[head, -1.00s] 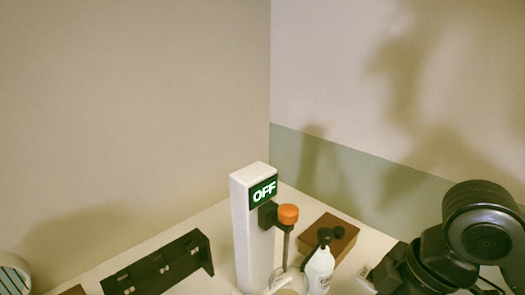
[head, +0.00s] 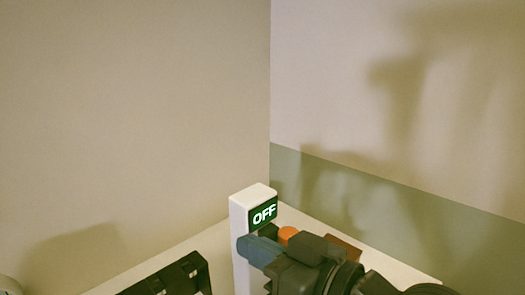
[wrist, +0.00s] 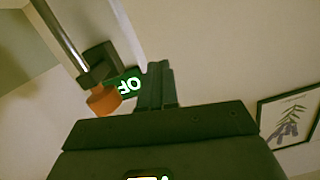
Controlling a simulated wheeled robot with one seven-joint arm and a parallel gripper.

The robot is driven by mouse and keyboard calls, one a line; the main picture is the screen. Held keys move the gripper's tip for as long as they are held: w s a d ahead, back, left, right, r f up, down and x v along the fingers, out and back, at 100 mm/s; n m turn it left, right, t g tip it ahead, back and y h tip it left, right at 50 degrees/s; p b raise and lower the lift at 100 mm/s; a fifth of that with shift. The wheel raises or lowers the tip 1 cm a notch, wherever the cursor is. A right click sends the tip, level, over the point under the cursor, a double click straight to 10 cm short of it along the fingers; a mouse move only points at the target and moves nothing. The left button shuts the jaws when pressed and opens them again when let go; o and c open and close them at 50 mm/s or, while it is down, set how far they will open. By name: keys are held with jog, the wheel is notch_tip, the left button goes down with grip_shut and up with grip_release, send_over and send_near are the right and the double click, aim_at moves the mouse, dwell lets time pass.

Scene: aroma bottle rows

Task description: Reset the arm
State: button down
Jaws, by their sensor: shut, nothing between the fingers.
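My gripper (head: 250,247) reaches in from the lower right in the head view, its jaws shut and empty. Its tip is in front of or beside the white post (head: 241,215), just below the lit green OFF sign (head: 263,212); I cannot tell whether it touches. In the wrist view the shut fingers (wrist: 156,82) overlap the edge of the OFF sign (wrist: 128,86). The orange knob (wrist: 104,98) on a metal rod is left of the fingers. In the head view my arm hides most of the orange knob (head: 287,234).
A dark rack (head: 176,277) stands at the lower left on the pale table (head: 212,240). A brown box (head: 345,248) shows partly behind my arm. Walls meet in a corner behind the post. A framed plant picture (wrist: 287,119) hangs at right in the wrist view.

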jog(key=s+d+f+m+t+h, duration=0.5)
jog(key=s+d+f+m+h, duration=0.5)
jog(key=s+f+m, duration=0.3)
jog(key=s+d+n, duration=0.1)
jog(key=s+d, duration=0.3)
jog(key=s, duration=0.3)
jog(key=s+d+f+n+h, duration=0.1)
jog(key=s+d+n, duration=0.1)
jog(key=s+d, duration=0.2)
jog(key=s+d+n+g+h, duration=0.1)
jog(key=s+d, duration=0.3)
jog(key=s, duration=0.6)
jog(key=shift+f+n, duration=0.35)
jog(key=shift+n, duration=0.35)
